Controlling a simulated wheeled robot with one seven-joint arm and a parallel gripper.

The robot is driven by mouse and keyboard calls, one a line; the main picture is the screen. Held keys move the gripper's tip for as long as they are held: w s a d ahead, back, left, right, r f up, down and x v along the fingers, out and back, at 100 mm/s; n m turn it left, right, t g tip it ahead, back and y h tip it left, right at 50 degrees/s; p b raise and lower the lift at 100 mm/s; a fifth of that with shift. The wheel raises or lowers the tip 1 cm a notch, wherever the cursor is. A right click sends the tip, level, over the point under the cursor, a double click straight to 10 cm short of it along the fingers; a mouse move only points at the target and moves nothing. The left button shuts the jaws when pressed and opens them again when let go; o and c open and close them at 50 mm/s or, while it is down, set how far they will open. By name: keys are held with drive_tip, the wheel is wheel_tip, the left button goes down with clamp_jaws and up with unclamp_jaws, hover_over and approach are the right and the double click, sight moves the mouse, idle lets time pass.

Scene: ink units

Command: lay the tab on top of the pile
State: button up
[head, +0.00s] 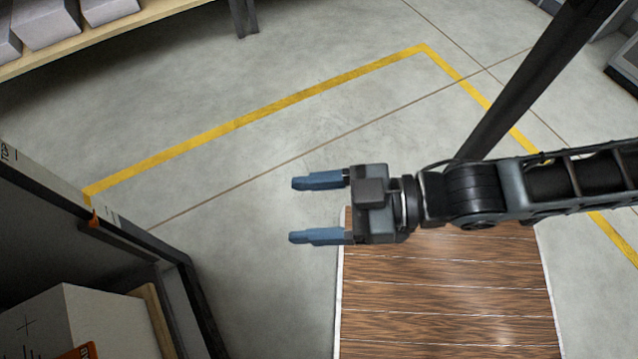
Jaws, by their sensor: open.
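My gripper (318,209) is open and empty, with its two blue fingers pointing left. It is above the far left corner of a wood-plank surface (440,290), with the fingertips out past its left edge over the grey floor. I see no tab and no pile that I can make out in this view.
A dark-framed shelf unit (185,290) stands at the lower left with a white box (105,325) inside. A wooden shelf (110,35) with grey boxes (45,22) is at the upper left. A dark post (535,80) rises behind my arm. The floor (270,170) between is clear.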

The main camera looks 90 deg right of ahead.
drive_tip(key=shift+m+g+h, duration=0.4)
drive_tip(key=shift+h, duration=0.1)
drive_tip(key=r, duration=0.1)
drive_tip(key=s+r, duration=0.2)
drive_tip(key=r, duration=0.1)
drive_tip(key=shift+s+d+r, duration=0.1)
drive_tip(key=shift+s+d, duration=0.15)
drive_tip(key=shift+d, duration=0.05)
